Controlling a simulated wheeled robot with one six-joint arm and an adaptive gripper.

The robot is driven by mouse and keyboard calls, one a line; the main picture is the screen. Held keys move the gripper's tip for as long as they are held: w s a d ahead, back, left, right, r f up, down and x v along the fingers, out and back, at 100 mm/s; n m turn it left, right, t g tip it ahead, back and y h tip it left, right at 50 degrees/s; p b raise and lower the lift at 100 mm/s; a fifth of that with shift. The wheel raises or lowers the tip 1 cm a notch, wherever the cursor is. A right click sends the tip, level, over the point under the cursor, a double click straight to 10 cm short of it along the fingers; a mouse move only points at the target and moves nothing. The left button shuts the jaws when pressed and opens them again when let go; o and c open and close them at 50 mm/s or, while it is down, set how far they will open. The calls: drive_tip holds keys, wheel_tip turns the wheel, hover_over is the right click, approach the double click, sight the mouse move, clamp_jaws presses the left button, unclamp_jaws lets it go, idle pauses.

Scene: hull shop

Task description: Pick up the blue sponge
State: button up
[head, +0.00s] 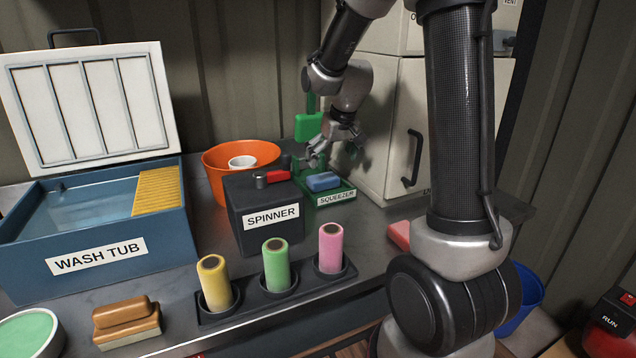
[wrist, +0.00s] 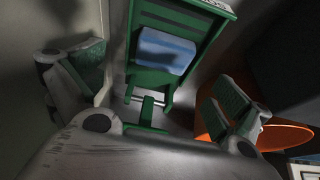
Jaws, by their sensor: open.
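The blue sponge (head: 322,181) lies in the green squeezer (head: 341,198), a small tray-like device with a raised green part behind it. In the wrist view the blue sponge (wrist: 166,50) sits on the green squeezer (wrist: 222,6), ahead of my fingers and between their lines. My gripper (head: 318,160) is above and just behind the sponge, apart from it. In the wrist view my gripper (wrist: 152,95) has its two fingers spread wide, with nothing between the pads.
The black spinner (head: 262,212) stands left of the squeezer, with an orange bowl (head: 222,158) behind it. A white cabinet (head: 395,130) stands close on the right. The blue wash tub (head: 60,272) is at left. Yellow, green and pink rollers (head: 276,268) stand in front.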

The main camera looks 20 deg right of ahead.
sight(323, 177)
drive_tip(key=x, duration=0.8)
drive_tip(key=shift+w+a, duration=0.1)
drive_tip(key=shift+a, duration=0.25)
drive_tip(key=c, duration=0.9)
wheel_tip(323, 177, up, 10)
drive_tip(key=shift+o, duration=0.6)
drive_tip(key=shift+c, duration=0.5)
